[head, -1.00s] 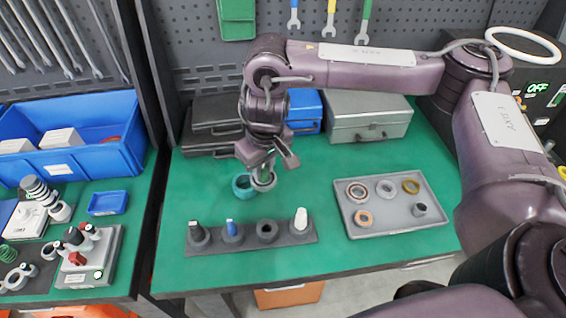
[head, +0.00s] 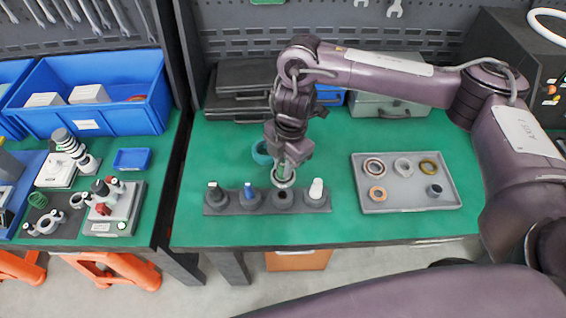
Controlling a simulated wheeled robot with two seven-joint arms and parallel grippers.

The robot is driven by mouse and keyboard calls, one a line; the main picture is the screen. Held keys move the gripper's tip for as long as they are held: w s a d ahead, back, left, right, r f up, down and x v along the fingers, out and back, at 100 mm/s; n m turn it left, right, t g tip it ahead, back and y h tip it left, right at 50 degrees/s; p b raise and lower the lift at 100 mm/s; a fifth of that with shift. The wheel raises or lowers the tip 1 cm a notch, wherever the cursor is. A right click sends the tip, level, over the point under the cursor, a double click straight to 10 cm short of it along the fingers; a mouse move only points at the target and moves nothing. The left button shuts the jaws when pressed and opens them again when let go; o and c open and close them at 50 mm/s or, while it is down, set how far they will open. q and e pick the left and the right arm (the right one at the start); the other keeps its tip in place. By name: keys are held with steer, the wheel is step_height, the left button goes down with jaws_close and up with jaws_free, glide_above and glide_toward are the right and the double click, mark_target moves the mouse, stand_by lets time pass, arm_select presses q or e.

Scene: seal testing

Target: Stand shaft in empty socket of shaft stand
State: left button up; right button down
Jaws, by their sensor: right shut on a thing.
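The dark shaft stand (head: 299,206) lies near the front edge of the green table with a row of sockets. Black-tipped, blue-tipped and white-tipped shafts stand in three of them. The empty socket (head: 282,196) is third from the left. My right gripper (head: 284,165) points down just above and behind this socket in the picture, shut on a shaft (head: 284,170) that is largely hidden by the fingers. A pale grey ring shape shows at the held shaft's lower part; whether it touches the socket I cannot tell. My left gripper is not in view.
A teal ring (head: 262,152) lies just behind my right gripper. A grey tray (head: 390,206) with several rings stands to the right. Dark cases (head: 240,95) stand at the back. The table left of the teal ring is clear.

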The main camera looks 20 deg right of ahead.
mark_target(283, 181)
steer(key=shift+a+f+n, duration=0.15)
steer(key=shift+f+n, duration=0.05)
steer(key=shift+n, duration=0.4)
steer(key=shift+s+f, duration=0.1)
steer(key=shift+f, duration=0.05)
step_height(283, 181, down, 3)
steer(key=b, duration=0.4)
stand_by(0.3)
steer(key=shift+f, duration=0.1)
stand_by(0.4)
steer(key=shift+f+b, duration=0.75)
steer(key=shift+f, duration=0.95)
steer(key=shift+f, duration=0.2)
